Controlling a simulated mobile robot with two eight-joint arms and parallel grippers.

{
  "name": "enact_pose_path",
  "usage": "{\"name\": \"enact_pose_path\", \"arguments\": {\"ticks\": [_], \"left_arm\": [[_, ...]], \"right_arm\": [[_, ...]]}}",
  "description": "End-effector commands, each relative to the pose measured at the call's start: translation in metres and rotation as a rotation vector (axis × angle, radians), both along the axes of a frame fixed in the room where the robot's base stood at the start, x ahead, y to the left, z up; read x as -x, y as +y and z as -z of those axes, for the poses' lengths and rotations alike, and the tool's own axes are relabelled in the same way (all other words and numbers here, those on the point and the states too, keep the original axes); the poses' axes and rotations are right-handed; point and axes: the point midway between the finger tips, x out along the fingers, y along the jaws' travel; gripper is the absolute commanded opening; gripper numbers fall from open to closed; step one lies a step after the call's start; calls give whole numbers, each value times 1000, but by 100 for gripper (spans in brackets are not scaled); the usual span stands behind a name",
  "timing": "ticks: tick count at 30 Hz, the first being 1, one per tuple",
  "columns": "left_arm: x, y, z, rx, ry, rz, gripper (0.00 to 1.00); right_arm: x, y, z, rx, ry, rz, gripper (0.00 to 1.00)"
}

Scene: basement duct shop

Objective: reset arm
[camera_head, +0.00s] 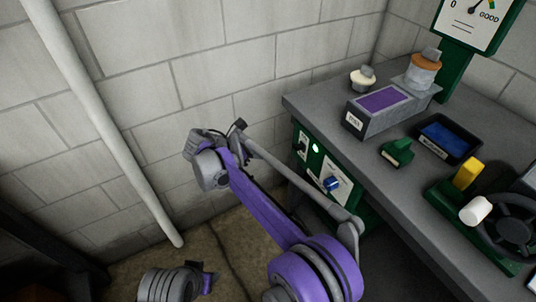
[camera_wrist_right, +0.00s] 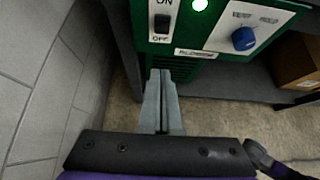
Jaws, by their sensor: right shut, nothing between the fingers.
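My right gripper (camera_wrist_right: 162,78) shows in the right wrist view with its two grey fingers shut together and nothing between them. Its tips point at the lower edge of a green control panel (camera_wrist_right: 185,50), just below the black ON/OFF rocker switch (camera_wrist_right: 161,24); I cannot tell whether they touch the panel. In the head view my purple right arm rises from the bottom and bends near the block wall; its fingertips cannot be made out there. My left gripper is not seen.
The panel has a lit green lamp (camera_wrist_right: 200,4) and blue knob (camera_wrist_right: 243,39). A white pipe (camera_head: 110,130) crosses the wall. A cardboard box (camera_wrist_right: 298,62) sits underneath.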

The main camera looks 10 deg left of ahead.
Motion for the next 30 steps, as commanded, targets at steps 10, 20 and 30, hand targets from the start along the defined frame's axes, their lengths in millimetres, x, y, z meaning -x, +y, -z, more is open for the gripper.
{"name": "enact_pose_path", "arguments": {"ticks": [10,20,30], "left_arm": [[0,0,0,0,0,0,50],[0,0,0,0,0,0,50],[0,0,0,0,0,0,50]], "right_arm": [[0,0,0,0,0,0,0],[21,-65,-10,-198,-63,168,0],[131,-186,-11,-711,-280,707,0]]}}
